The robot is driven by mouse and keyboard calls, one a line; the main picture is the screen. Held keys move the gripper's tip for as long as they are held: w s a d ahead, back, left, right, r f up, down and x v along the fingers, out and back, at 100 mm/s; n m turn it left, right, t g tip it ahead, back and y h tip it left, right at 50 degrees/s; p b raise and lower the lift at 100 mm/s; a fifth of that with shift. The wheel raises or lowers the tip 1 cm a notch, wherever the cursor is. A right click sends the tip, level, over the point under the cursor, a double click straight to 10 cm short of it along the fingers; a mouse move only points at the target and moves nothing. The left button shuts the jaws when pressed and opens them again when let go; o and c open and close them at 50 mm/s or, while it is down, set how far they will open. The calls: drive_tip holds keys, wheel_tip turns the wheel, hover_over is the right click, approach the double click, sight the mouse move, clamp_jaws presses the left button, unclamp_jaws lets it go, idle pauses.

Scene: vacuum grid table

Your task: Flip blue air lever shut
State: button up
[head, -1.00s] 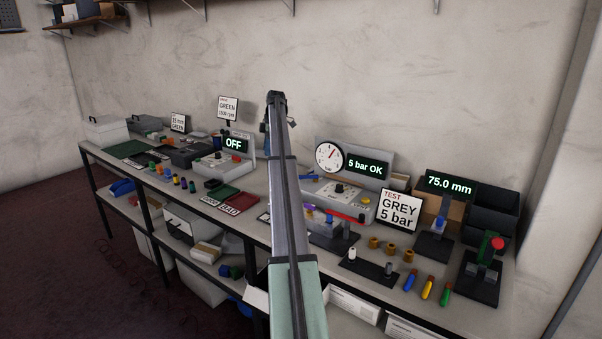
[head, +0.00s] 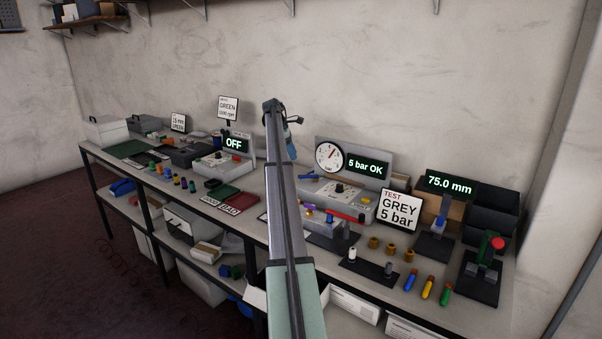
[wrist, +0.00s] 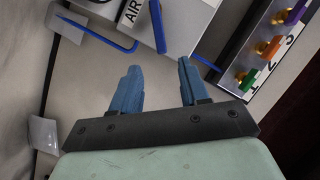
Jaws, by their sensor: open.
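The blue air lever (wrist: 157,26) shows at the top middle of the wrist view, beside a white label reading AIR (wrist: 132,12). It is a narrow blue bar running up out of the picture, so its upper end is cut off. My gripper (wrist: 159,68) is open and empty. Its two blue fingers point toward the lever, and the lever's lower end lies just beyond the gap between the fingertips, apart from them. In the head view my gripper (head: 292,138) is partly hidden behind my arm, above the bench. A gauge display (head: 367,167) reads 5 bar OK.
A bent blue rod (wrist: 100,36) lies left of the lever. At right, a numbered panel (wrist: 265,75) carries green, orange and purple levers. Several small parts crowd the bench to the right.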

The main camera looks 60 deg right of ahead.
drive_tip(key=x, duration=1)
drive_tip(key=shift+f, duration=0.15)
clamp_jaws()
idle(0.5)
